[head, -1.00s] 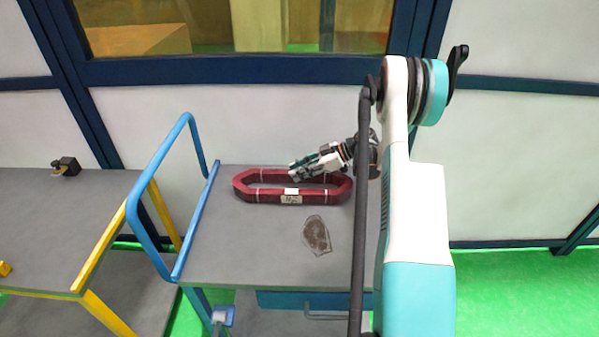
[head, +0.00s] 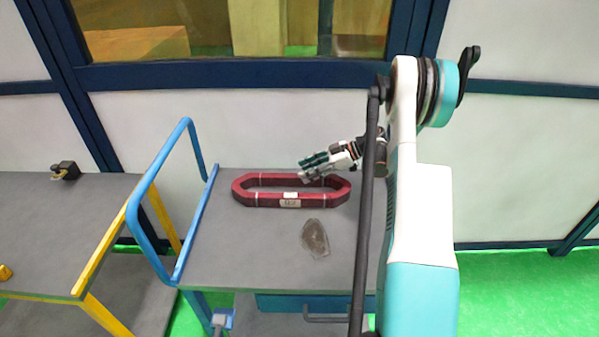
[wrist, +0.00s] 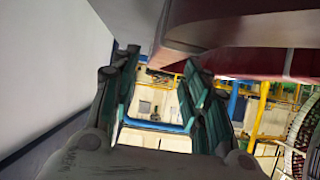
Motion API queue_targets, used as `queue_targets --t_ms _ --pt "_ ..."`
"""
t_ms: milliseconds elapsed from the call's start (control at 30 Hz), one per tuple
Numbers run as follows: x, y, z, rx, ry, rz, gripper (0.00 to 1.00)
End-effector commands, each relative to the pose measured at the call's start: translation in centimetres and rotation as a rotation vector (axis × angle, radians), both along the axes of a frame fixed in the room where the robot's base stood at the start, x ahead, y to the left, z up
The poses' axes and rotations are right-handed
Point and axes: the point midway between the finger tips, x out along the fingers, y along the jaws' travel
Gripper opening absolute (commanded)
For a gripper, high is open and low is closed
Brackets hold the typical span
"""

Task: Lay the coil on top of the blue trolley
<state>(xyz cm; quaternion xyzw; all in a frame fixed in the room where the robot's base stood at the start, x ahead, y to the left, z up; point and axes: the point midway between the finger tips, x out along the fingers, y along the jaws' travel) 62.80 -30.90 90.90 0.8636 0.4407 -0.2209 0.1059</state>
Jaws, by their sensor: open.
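The coil (head: 244,197) is a dark red, elongated ring with white bands and a small label. It lies flat on the grey top of the blue trolley (head: 215,262), near the back. My gripper (head: 305,170) reaches in from the right, by the coil's far side toward its right end. Its jaws are open with nothing between them. In the wrist view, the teal fingers of my gripper (wrist: 160,68) stand apart, and the red coil (wrist: 260,62) fills the upper right, beside the fingers. I cannot tell whether a finger touches it.
A dark patch (head: 315,238) marks the trolley top in front of the coil. The trolley's blue handle rail (head: 150,180) rises at its left end. A yellow-framed grey table (head: 60,220) with a small black object (head: 66,171) stands to the left. A white wall (head: 240,125) stands behind.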

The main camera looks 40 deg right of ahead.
Motion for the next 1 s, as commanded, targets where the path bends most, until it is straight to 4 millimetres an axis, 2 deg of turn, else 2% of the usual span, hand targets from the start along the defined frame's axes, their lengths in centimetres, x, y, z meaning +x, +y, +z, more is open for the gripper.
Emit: queue_targets --t_ms 33,200,433,867,1000 --pt "-0.6 -0.9 0.8 0.000 0.000 -0.002 0.42" --pt "-2.4 -3.3 2.4 0.000 0.000 -0.001 0.42" --pt "-3.9 -5.3 3.7 0.001 0.001 0.000 0.42" --pt "-4.1 -5.7 3.9 -0.001 0.001 0.001 0.42" --pt "-3.4 -4.8 4.4 -0.007 0.044 -0.021 0.42"
